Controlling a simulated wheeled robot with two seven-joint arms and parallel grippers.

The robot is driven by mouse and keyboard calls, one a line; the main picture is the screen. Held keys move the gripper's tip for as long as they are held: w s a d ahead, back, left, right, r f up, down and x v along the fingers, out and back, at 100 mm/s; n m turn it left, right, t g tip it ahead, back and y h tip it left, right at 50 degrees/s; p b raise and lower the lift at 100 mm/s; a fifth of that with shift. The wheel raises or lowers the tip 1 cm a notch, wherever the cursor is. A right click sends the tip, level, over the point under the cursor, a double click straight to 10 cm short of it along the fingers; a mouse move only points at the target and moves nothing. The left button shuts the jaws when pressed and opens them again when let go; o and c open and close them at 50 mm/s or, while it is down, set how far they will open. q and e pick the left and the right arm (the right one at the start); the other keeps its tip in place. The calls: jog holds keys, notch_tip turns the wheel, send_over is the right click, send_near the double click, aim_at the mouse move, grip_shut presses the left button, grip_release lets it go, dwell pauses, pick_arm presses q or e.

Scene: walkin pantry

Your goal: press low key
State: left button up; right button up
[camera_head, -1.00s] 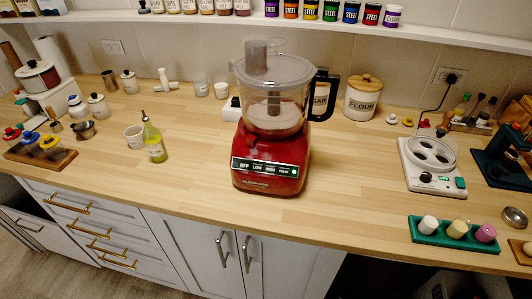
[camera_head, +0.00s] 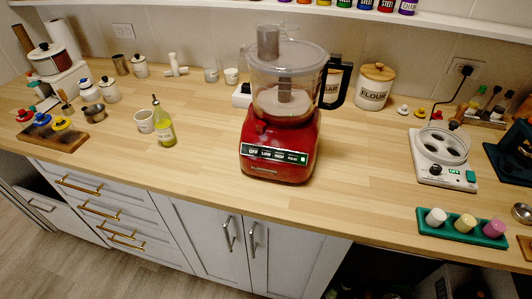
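A red food processor (camera_head: 279,165) with a clear bowl (camera_head: 284,88) and a black handle stands upright on the wooden counter near the middle of the view. A dark strip of labelled keys runs across its front, reading OFF, LOW, HIGH and PULSE from left to right. The low key (camera_head: 266,153) is second from the left. Neither of my grippers is in view, and nothing covers the keys.
A green oil bottle (camera_head: 166,130) and white cup (camera_head: 145,121) stand left of the processor. A white appliance (camera_head: 443,157) and a green tray (camera_head: 462,239) are at the right. The counter (camera_head: 350,170) beside the processor is clear.

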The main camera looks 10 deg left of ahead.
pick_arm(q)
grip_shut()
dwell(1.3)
